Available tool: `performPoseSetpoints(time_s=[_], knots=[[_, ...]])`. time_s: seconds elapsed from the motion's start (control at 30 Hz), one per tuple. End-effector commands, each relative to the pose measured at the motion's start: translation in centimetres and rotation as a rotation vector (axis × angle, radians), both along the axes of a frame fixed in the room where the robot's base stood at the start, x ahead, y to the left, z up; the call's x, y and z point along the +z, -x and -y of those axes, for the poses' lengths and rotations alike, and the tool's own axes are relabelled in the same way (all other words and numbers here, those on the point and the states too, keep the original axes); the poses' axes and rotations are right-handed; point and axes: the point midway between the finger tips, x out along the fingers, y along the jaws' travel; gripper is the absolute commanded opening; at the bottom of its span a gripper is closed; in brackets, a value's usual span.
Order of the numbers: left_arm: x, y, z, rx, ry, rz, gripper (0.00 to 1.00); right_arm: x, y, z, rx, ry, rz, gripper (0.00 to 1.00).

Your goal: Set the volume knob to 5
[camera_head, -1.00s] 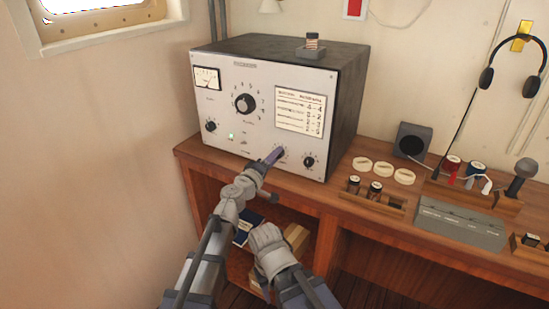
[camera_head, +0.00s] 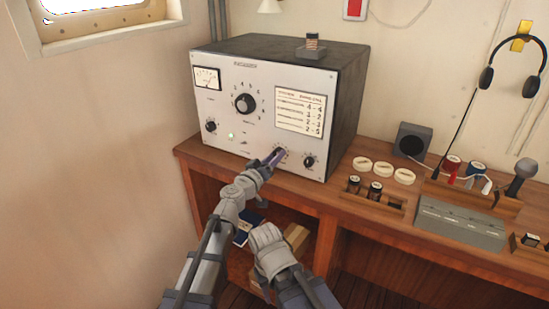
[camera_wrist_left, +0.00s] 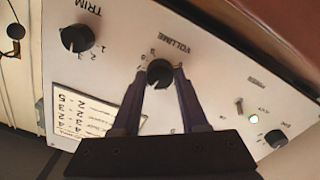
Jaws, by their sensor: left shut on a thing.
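The volume knob (camera_head: 279,152) is a small dark knob low on the light front panel of the grey radio set (camera_head: 345,95).
The trim knob (camera_head: 309,161) sits close to the right of the volume knob. A larger dial (camera_head: 245,103) and another small knob (camera_head: 211,126) are on the panel.

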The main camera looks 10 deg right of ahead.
Motion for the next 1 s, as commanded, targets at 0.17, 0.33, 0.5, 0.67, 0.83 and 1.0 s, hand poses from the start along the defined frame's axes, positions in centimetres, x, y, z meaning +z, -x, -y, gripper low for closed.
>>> performPoseSetpoints(time_s=[0.17, 0.33, 0.5, 0.67, 0.83, 1.0], knots=[[-0.07, 0.18, 0.06, -0.003, -0.019, 0.013, 0.0, -0.05, 0.0, 0.01, 0.0, 0.0, 0.0, 0.5], [-0.08, 0.19, 0.05, -0.003, -0.022, 0.014, 0.0, -0.06, 0.0, 0.0, 0.0, 0.0, 0.0, 0.5], [-0.08, 0.19, 0.05, -0.003, -0.021, 0.013, 0.0, -0.06, 0.0, 0.0, 0.0, 0.0, 0.0, 0.5], [-0.07, 0.17, 0.05, -0.003, -0.02, 0.014, 0.57, -0.05, 0.0, 0.0, 0.0, 0.0, 0.0, 0.5], [-0.04, 0.1, 0.03, -0.001, -0.019, 0.013, 0.73, -0.03, 0.0, 0.0, 0.0, 0.0, 0.0, 0.5], [-0.03, 0.06, 0.01, -0.001, -0.018, 0.013, 0.73, -0.02, 0.0, 0.0, 0.0, 0.0, 0.0, 0.5]])
